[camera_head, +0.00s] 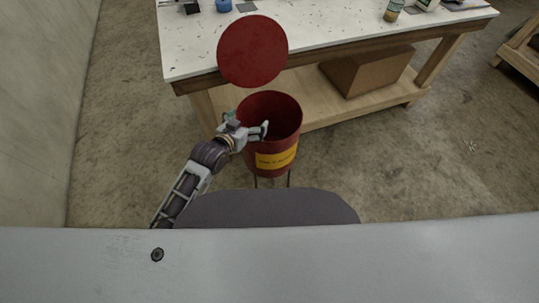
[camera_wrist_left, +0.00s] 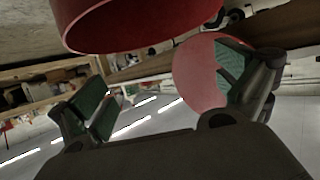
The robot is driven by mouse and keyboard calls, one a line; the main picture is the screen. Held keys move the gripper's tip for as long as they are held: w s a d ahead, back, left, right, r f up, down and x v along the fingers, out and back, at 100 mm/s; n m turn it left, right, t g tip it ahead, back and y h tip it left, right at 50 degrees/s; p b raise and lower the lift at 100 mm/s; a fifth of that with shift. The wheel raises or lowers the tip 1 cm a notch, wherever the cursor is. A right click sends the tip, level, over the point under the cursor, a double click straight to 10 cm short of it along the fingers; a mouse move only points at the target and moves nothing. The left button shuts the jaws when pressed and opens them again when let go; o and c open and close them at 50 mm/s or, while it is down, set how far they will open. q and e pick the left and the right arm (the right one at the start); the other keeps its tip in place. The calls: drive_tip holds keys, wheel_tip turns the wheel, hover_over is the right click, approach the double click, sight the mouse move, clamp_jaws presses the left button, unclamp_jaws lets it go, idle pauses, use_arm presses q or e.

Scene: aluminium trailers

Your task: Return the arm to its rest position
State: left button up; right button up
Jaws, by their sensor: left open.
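My left arm (camera_head: 188,187) reaches in from the lower left in the head view. My left gripper (camera_head: 250,130) is at the left rim of a red bin (camera_head: 281,145) with a yellow label, and its fingers look empty. In the left wrist view the two green-padded fingers of the gripper (camera_wrist_left: 170,95) stand wide apart with nothing between them. The bin (camera_wrist_left: 140,25) fills the top of that view. Its round red lid (camera_head: 252,51) stands raised behind the bin, and the lid (camera_wrist_left: 205,72) shows partly behind one finger in the wrist view. My right gripper is not in view.
A white-topped workbench (camera_head: 330,25) with a wooden frame stands behind the bin. A cardboard box (camera_head: 366,72) sits on its lower shelf. A bottle (camera_head: 393,10) and small items lie on top. A wall (camera_head: 45,110) is at the left. Concrete floor (camera_head: 440,160) is clear at the right.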

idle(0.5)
